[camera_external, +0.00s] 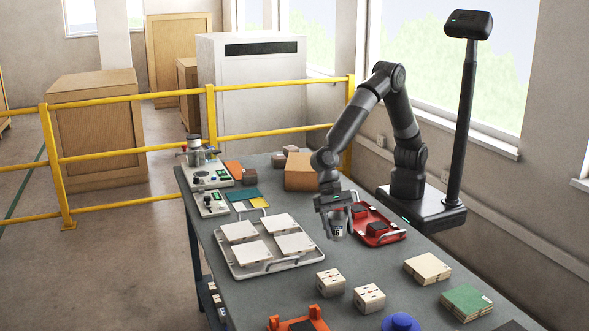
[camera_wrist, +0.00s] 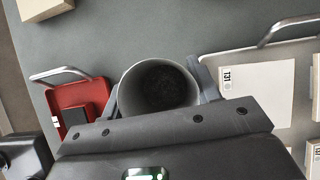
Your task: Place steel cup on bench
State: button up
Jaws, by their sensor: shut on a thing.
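The steel cup (camera_external: 337,233) is upright between the fingers of my gripper (camera_external: 338,222), with a dark number on its side. In the wrist view I look down into its open round mouth and dark inside (camera_wrist: 158,70), with a finger on each side. My gripper (camera_wrist: 158,95) is shut on it. The grey bench (camera_external: 290,290) is below. The cup is low over a bare strip of it, between the white tray and the red tray. I cannot tell if its base touches the bench.
The white tray (camera_external: 235,262) with several pale tiles is to the left. The red tray (camera_external: 375,242) with dark blocks is close on the right. Two cream blocks (camera_external: 331,282) stand in front, with tile stacks (camera_external: 427,267) to their right. A cardboard box (camera_external: 299,171) is behind.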

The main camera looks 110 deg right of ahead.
aim_at(340, 239)
jog(key=shift+a+f, duration=0.8)
jog(key=shift+a, duration=0.25)
jog(key=shift+f, duration=1.8)
jog(key=o, duration=1)
jog(key=shift+f, duration=0.15)
